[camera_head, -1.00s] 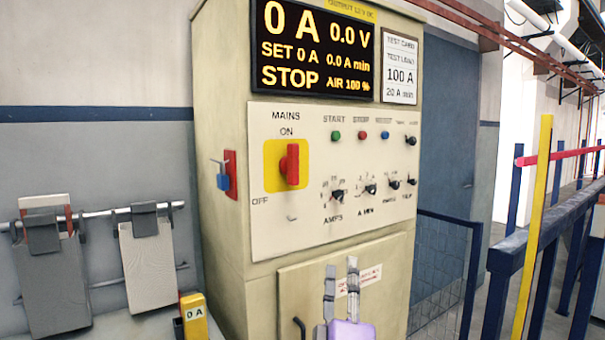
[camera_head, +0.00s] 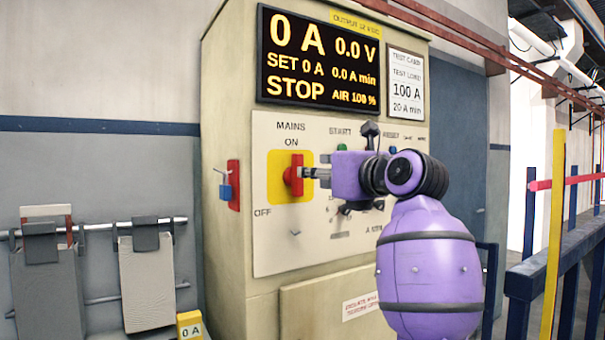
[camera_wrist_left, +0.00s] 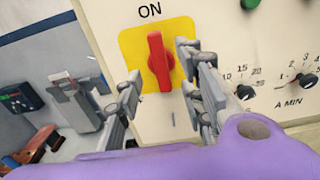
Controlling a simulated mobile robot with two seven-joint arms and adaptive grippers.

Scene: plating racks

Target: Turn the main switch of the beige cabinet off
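The main switch is a red upright handle (camera_head: 293,176) on a yellow plate (camera_head: 275,168) under the words MAINS and ON, on the front of the beige cabinet (camera_head: 228,255). OFF is printed at the plate's lower left. The handle points up at ON. My purple left gripper (camera_head: 310,173) is at the handle's right side in the head view. In the left wrist view, the fingers of my left gripper (camera_wrist_left: 160,78) are spread with the red handle (camera_wrist_left: 158,62) showing between them. I cannot tell whether they touch it. My right gripper is not in view.
A display (camera_head: 318,58) reads 0 A, 0.0 V and STOP. A blue padlock (camera_head: 225,190) hangs at a red piece on the cabinet's left side. Knobs and buttons lie behind my arm. Grey plates (camera_head: 147,280) hang on a rail at left; a yellow post (camera_head: 553,230) stands at right.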

